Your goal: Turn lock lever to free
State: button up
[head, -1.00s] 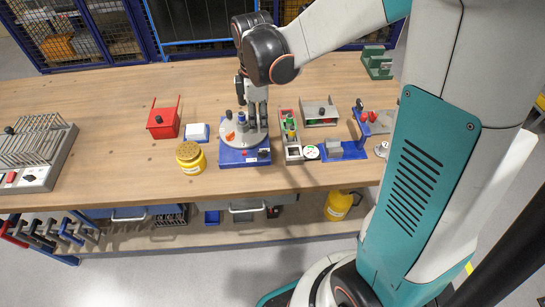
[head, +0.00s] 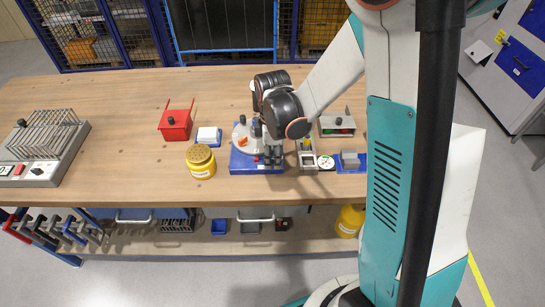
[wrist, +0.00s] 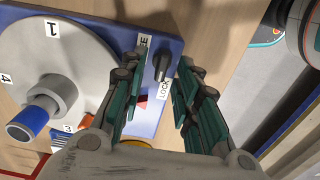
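The rotary jig has a blue base (head: 243,167) and a grey round turntable (head: 240,141). In the wrist view the turntable (wrist: 62,35) carries number labels and a post with a blue ring (wrist: 33,118). The black lock lever (wrist: 163,62) sits on the base (wrist: 120,37) near its edge, between a LOCK label and a partly covered label ending in E. My gripper (wrist: 158,72) is open, with its fingers on either side of the lever; contact cannot be told. In the head view my gripper (head: 272,152) is over the base's right side and hides the lever.
A yellow canister (head: 201,163), a white-topped blue block (head: 207,136) and a red box (head: 175,124) stand left of the jig. A grey tray (head: 307,158) and a blue fixture (head: 351,162) stand close on the right.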

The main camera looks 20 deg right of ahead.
grip_shut()
jog(key=shift+m, duration=0.3)
jog(key=m, duration=0.3)
jog(key=m+b, duration=0.1)
jog(key=m, duration=0.2)
jog(key=shift+w+d, duration=0.15)
jog(key=shift+w, duration=0.05)
jog(key=m, duration=0.5)
jog(key=shift+w+d+m+b, duration=0.1)
jog(key=shift+d+m+b, duration=0.1)
jog(key=shift+m+b, duration=0.15)
jog(key=m, duration=0.5)
jog(key=shift+d+m, duration=0.2)
jog(key=shift+m, duration=0.05)
jog(key=shift+b, duration=0.3)
